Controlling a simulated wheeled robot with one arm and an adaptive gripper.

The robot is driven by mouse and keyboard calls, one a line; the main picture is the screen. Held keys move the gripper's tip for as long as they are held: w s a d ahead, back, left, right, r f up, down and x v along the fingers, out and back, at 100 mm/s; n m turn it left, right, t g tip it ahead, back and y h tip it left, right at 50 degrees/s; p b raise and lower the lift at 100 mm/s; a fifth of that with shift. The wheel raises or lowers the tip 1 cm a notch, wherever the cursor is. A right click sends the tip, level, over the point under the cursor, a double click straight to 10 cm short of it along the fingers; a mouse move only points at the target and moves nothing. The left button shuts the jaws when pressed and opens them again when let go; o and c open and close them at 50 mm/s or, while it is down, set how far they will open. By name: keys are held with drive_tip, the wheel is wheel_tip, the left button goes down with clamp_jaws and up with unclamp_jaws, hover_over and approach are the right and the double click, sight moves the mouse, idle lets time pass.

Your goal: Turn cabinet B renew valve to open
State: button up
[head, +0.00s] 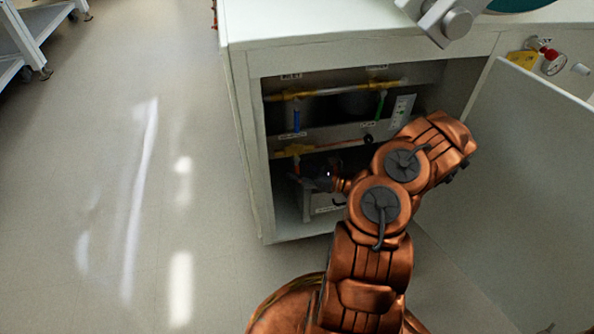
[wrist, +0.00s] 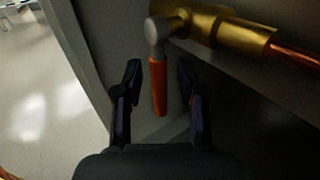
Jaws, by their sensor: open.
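A valve lever with an orange-red sleeve (wrist: 158,88) hangs down from a grey hub on a brass fitting (wrist: 205,22) in the wrist view. It points across the copper pipe. The same lever shows small in the head view (head: 297,166), at the left of the lower pipe inside the open cabinet. My gripper (wrist: 160,78) is open, with one finger on each side of the lever; I cannot tell whether either finger touches it. In the head view my gripper (head: 316,180) is dark and partly hidden by my arm. The valve's label is too small to read.
The upper pipe (head: 340,90) carries a blue lever (head: 297,120) and a green lever (head: 380,104). A white panel (head: 402,110) sits at the back right. The cabinet's left wall and shelf edges are close to my gripper. The open door (head: 520,190) stands at right.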

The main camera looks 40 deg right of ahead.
clamp_jaws()
idle(0.6)
